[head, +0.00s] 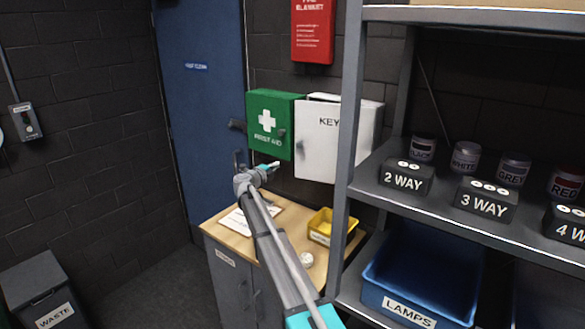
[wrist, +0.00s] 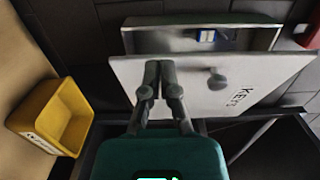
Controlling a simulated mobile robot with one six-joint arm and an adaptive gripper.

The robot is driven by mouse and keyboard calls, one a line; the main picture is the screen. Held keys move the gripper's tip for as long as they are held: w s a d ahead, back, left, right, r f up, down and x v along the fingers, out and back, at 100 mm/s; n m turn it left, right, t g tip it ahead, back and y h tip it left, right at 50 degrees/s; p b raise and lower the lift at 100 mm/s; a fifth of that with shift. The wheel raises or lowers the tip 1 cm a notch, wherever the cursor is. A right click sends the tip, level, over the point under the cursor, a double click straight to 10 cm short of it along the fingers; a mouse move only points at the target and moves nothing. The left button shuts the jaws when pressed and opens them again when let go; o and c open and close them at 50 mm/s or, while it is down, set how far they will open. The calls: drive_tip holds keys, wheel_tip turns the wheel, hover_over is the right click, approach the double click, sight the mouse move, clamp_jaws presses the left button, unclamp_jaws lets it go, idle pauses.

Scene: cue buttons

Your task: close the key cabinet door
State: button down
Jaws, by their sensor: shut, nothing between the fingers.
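The white key cabinet hangs on the dark brick wall. Its door (head: 317,150), lettered KEYS, stands partly open, with the cabinet body (head: 368,122) behind it in the head view. The wrist view shows the door's outer face (wrist: 205,102) with a round grey knob (wrist: 217,80). The open cabinet interior (wrist: 180,40) shows beyond the door's edge, with a small blue item inside. My gripper (wrist: 160,68) is shut and empty, its fingertips over the door's outer face, left of the knob. I cannot tell whether they touch. My gripper also shows in the head view (head: 273,165).
A green first aid box (head: 271,122) hangs just left of the cabinet. A grey shelf rack (head: 352,100) stands close on the right. Below, a wooden-topped counter (head: 225,212) holds a yellow bin (head: 320,228), papers and a white round item. A blue door (head: 205,110) is behind.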

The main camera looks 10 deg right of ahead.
drive_tip(key=s+f+n+t+y+b, duration=0.1)
drive_tip(key=s+n+t+y, duration=0.1)
drive_tip(key=s, duration=0.8)
drive_tip(key=shift+s+f+n+t+y, duration=0.15)
drive_tip(key=shift+s+n+t+y, duration=0.2)
drive_tip(key=shift+y, duration=0.35)
drive_tip(key=shift+w, duration=0.15)
drive_tip(key=x, duration=1.3)
drive_tip(key=shift+w+d, duration=0.25)
drive_tip(key=shift+w, duration=0.05)
